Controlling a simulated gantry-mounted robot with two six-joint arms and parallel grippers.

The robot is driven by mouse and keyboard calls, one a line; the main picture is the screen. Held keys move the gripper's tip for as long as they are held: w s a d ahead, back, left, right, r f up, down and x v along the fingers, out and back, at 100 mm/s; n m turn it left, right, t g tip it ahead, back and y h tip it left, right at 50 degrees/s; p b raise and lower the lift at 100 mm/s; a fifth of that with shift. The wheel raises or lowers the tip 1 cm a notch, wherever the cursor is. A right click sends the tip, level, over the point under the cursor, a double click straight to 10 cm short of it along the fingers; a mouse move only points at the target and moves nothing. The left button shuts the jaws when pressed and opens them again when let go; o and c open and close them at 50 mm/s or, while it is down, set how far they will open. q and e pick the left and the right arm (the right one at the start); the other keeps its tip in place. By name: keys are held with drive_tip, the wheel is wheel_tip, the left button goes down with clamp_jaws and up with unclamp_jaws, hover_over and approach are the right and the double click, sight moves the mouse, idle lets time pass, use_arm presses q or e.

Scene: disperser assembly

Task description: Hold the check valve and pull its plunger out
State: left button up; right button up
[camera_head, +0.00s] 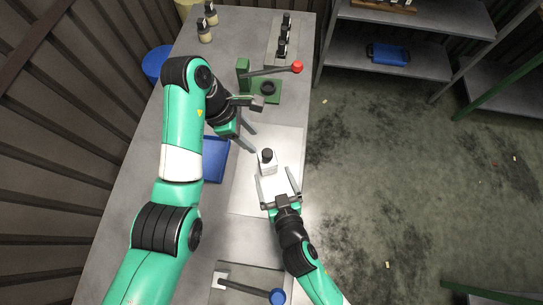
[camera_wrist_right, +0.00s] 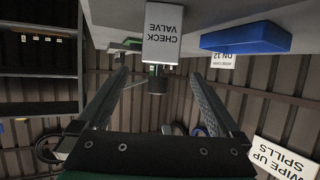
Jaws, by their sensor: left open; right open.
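The check valve (camera_head: 268,167) is a white block with a dark round plunger (camera_head: 267,154) on top, standing upright on the pale mat. In the right wrist view, the white block (camera_wrist_right: 163,35) appears upside down with its CHECK VALVE label, the dark plunger (camera_wrist_right: 158,80) pointing down in the picture. My right gripper (camera_head: 275,174) is open and empty, its fingers on the near side of the valve, pointing toward it. My left gripper (camera_head: 254,142) is open and empty, just beyond the valve and to its left. Whether any finger touches the valve cannot be told.
A green press (camera_head: 264,91) with a red-knobbed lever stands behind on the bench. A blue tray (camera_head: 215,160) lies left of the pale mat (camera_head: 246,200). A blue-knobbed lever (camera_head: 277,296) is at the near end. Dark-capped bottles (camera_head: 204,32) stand at the back left.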

sight(265, 153)
drive_tip(key=x, duration=1.1)
drive_tip(key=shift+w+r, duration=0.1)
drive_tip(key=shift+w, duration=0.05)
drive_tip(key=shift+c, duration=0.2)
clamp_jaws()
idle(0.5)
idle(0.4)
